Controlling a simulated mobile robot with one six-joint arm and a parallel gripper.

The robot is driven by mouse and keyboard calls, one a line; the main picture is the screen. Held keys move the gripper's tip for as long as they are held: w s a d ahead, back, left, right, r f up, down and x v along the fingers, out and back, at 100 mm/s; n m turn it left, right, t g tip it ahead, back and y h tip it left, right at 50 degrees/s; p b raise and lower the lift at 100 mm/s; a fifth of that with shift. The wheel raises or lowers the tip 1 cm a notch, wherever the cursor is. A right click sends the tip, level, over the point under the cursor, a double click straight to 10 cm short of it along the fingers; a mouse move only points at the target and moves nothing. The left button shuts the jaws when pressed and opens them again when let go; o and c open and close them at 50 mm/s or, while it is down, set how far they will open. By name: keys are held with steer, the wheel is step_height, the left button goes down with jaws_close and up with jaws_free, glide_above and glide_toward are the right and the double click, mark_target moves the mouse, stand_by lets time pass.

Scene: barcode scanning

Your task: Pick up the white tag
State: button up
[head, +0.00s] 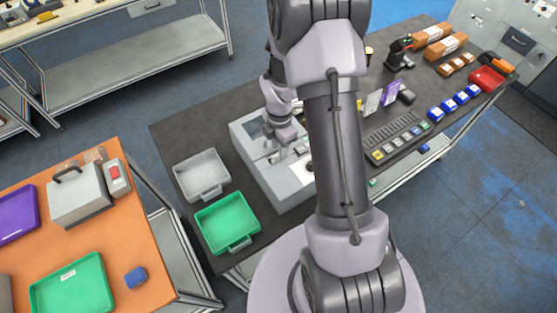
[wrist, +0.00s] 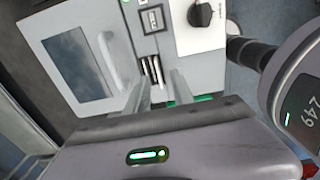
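My gripper (wrist: 158,78) is open in the wrist view, its two fingers apart on either side of a slot in a grey machine (wrist: 75,25). Narrow pale upright strips (wrist: 153,70) show in the slot between the fingertips; I cannot tell whether one is the white tag or whether the fingers touch them. In the head view my gripper is over the grey machine (head: 250,133), its fingertips too small to make out. A pale card (head: 372,104) stands beside a purple card (head: 391,92) behind my arm; I cannot tell whether it is the tag.
The machine has a dark window (wrist: 75,65), a handle and a black knob (wrist: 200,14). A grey tray (head: 202,175) and a green tray (head: 228,222) lie left of it. A keypad (head: 395,137), blue boxes (head: 461,98) and a scanner (head: 399,50) are to the right.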

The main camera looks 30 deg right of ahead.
mark_target(278, 161)
steer(key=f, duration=0.3)
steer(key=shift+w+a+f, duration=0.1)
steer(key=shift+w, duration=0.1)
steer(key=shift+s, duration=0.1)
steer(key=shift+c, duration=0.4)
jaws_close()
stand_by(0.6)
